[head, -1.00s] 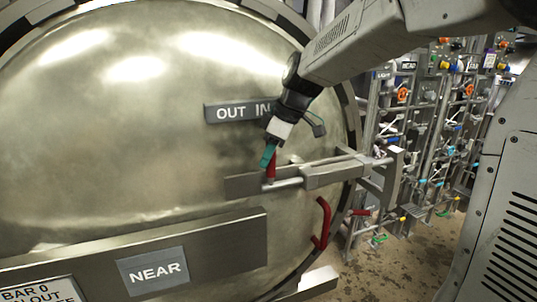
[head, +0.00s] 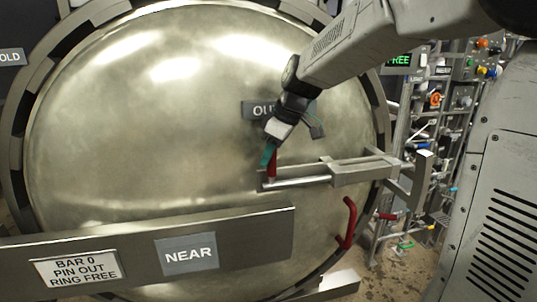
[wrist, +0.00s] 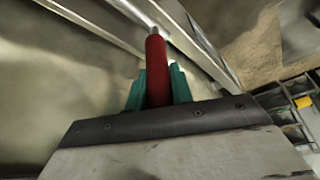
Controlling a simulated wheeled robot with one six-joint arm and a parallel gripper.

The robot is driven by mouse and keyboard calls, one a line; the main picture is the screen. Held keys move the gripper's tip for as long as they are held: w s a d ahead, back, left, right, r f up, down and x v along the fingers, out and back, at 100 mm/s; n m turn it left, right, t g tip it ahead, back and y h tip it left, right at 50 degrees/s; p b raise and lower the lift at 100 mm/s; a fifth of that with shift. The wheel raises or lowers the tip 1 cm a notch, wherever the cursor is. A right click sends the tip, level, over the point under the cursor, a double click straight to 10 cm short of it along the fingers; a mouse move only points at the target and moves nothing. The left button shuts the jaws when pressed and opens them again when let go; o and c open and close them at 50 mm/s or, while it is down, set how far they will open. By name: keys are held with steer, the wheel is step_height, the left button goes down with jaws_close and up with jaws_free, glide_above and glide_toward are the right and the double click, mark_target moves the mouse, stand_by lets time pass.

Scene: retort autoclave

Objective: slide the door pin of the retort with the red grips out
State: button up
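The large round metal retort door (head: 130,130) fills the left and middle of the head view. Its door pin is a silver rod (head: 300,182) lying in a bracket (head: 360,174) at the door's right side, with an upright red grip (head: 273,165) at the rod's left end. My gripper (head: 268,158), with teal fingers, is at this grip. In the wrist view the red grip (wrist: 156,70) stands between the teal fingers (wrist: 157,90), which appear closed on it. The OUT/IN plate (head: 258,110) is above; my arm hides its IN side.
A second red handle (head: 348,222) is lower right on the door. A bar crosses low with a NEAR sign (head: 187,254) and a sign reading BAR 0, PIN OUT, RING FREE (head: 75,270). Pipe racks with valves (head: 435,100) stand at right. A green display (head: 398,60) reads FREE.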

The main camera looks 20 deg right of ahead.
steer(key=o, duration=0.4)
steer(key=shift+a, duration=0.35)
steer(key=shift+d, duration=0.15)
steer(key=shift+d+r, duration=0.1)
steer(key=shift+r, duration=0.1)
steer(key=v, duration=0.7)
steer(key=shift+r, duration=0.2)
steer(key=shift+s, duration=0.1)
